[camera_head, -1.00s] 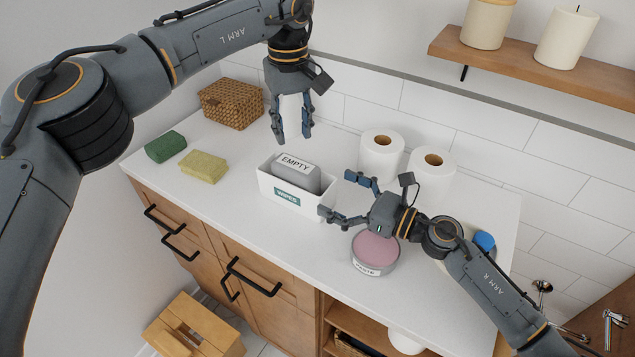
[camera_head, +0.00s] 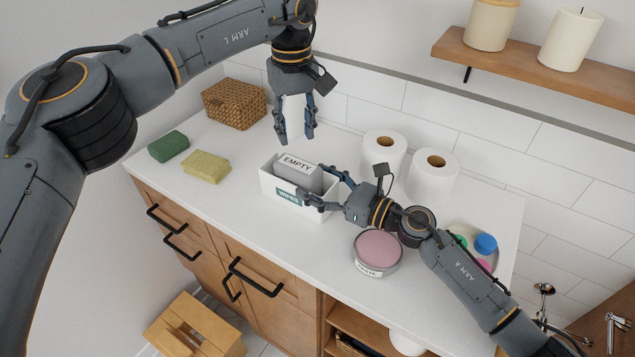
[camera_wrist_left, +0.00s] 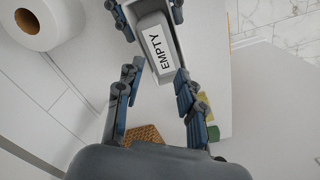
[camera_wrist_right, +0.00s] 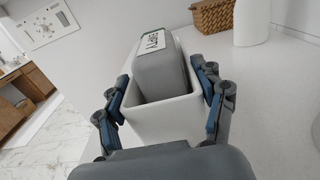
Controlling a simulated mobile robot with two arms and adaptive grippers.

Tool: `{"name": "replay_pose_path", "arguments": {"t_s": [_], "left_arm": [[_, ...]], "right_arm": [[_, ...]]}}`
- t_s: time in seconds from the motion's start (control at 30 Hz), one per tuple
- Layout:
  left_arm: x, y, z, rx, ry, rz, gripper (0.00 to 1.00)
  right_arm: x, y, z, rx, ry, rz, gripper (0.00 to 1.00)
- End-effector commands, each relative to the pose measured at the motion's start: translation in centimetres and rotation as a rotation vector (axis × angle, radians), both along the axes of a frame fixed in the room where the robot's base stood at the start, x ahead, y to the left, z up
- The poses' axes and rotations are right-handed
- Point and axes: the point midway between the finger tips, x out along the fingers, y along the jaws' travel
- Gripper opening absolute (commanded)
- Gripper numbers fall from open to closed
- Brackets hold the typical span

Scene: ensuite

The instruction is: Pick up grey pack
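The grey pack (camera_head: 299,173), labelled EMPTY, sits in a white box (camera_head: 282,196) labelled WIPES on the counter. The pack (camera_wrist_right: 160,76) sticks up above the box rim in the right wrist view. My right gripper (camera_head: 318,184) is open, its fingers on either side of the box's right end; contact is not clear. In the right wrist view the box (camera_wrist_right: 165,122) lies between the fingers. My left gripper (camera_head: 297,139) is open and empty, above and behind the box. The left wrist view shows the pack (camera_wrist_left: 157,47) beyond the left fingers.
A green sponge (camera_head: 168,146), a yellow sponge (camera_head: 206,167) and a wicker basket (camera_head: 234,103) are at the left. Two paper rolls (camera_head: 432,176) stand behind my right gripper. A pink-topped round tin (camera_head: 377,251) is in front of my right arm. The counter's front left is clear.

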Motion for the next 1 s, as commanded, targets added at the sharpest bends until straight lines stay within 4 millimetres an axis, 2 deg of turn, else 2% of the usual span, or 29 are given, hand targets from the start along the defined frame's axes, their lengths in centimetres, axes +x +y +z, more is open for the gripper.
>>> {"name": "replay_pose_path", "arguments": {"t_s": [0.1, 0.3, 0.47, 1.0], "left_arm": [[0.0, 0.0, 0.0, 0.000, 0.000, 0.000, 0.38], [-0.1, -0.2, -0.1, 0.011, -0.003, 0.051, 0.74], [-0.5, -0.6, -0.4, 0.052, -0.020, 0.254, 0.74], [-2.0, -2.6, -1.5, 0.158, -0.263, 1.312, 0.74]], "right_arm": [[0.0, 0.0, 0.0, 0.000, 0.000, 0.000, 0.33], [0.0, 0.0, 0.0, 0.000, 0.000, 0.000, 0.33], [0.0, 0.0, 0.0, 0.000, 0.000, 0.000, 0.33], [0.0, 0.0, 0.0, -0.001, 0.001, -0.001, 0.33]]}}
